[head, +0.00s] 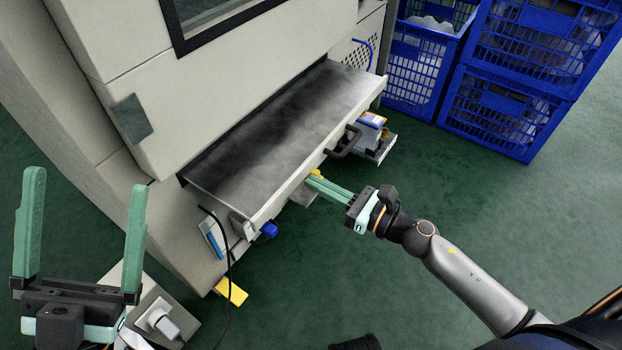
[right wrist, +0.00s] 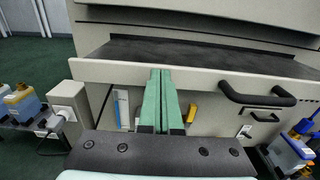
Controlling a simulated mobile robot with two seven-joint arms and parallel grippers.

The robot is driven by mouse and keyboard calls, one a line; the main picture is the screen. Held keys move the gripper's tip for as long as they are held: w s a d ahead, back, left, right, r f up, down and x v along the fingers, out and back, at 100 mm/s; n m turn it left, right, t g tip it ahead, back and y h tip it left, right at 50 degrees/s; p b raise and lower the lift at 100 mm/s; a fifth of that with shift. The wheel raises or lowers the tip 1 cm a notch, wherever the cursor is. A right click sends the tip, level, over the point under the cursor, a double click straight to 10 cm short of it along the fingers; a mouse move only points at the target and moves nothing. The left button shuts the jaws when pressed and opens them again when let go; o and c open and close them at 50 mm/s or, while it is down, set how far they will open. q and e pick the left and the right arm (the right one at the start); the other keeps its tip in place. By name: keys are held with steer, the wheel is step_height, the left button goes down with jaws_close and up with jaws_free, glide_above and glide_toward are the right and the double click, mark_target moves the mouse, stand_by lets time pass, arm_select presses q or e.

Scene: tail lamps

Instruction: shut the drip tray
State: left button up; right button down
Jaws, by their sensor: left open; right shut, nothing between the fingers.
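The drip tray (head: 285,120) is a wide, shallow dark-grey tray with a pale front panel, pulled out from the cream machine. In the right wrist view its front panel (right wrist: 115,72) crosses the picture, with a black handle (right wrist: 258,95) to the right. My right gripper (head: 312,180) is shut and empty, with its green fingertips at the front panel, left of the handle; I cannot tell whether they touch it. In the right wrist view the shut fingers (right wrist: 160,75) overlap the panel. My left gripper (head: 85,185) is open and empty at the lower left, away from the tray.
Blue crates (head: 510,75) stand at the back right. The cream machine (head: 220,70) fills the upper left. Bottles on a low shelf (head: 375,148) sit beyond the handle. A black cable (head: 228,265) hangs near the tray's left corner. Green floor (head: 470,220) is open to the right.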

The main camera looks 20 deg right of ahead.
steer(key=shift+x, duration=1)
